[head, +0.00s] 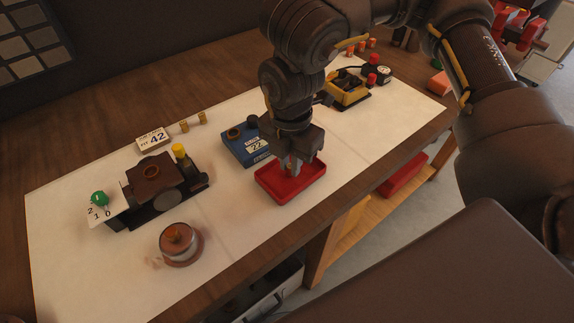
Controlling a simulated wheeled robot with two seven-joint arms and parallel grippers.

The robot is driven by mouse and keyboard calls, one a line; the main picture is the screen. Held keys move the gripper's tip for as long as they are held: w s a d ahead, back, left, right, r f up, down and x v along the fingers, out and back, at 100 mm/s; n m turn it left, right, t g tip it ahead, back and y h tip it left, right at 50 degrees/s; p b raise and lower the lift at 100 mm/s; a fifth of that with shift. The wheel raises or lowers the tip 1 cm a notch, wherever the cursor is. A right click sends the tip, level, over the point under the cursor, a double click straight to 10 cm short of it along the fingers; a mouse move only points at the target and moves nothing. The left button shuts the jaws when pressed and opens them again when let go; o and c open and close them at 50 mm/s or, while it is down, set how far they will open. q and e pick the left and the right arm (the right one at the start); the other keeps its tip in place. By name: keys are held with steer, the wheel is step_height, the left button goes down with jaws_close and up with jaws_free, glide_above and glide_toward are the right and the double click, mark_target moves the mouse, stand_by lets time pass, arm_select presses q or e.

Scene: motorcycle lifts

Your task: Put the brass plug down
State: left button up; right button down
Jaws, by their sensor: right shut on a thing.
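My right gripper (295,166) points down over the red tray (268,196), its fingertips low inside the rim. It is shut on the brass plug, which is mostly hidden by the fingers. I cannot tell whether the plug touches the tray floor. Two small brass pieces (202,118) stand on the white mat beside a card reading 42 (153,139). My left gripper is out of view.
A blue box marked 22 (240,150) stands just behind the tray. A black fixture with a brown block (150,176) and a round copper-topped pot (180,244) stand left. A yellow-and-black device (347,90) is behind right. The mat (235,215) is bare between pot and tray.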

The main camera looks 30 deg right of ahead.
steer(key=shift+s+r, duration=0.15)
steer(key=shift+r, duration=0.05)
steer(key=shift+f, duration=0.3)
steer(key=c, duration=1.4)
jaws_free()
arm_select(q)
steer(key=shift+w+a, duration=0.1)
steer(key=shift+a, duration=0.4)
arm_select(e)
steer(key=shift+r, duration=0.1)
steer(key=shift+r, duration=0.45)
step_height(320, 180, up, 12)
steer(key=shift+f, duration=0.25)
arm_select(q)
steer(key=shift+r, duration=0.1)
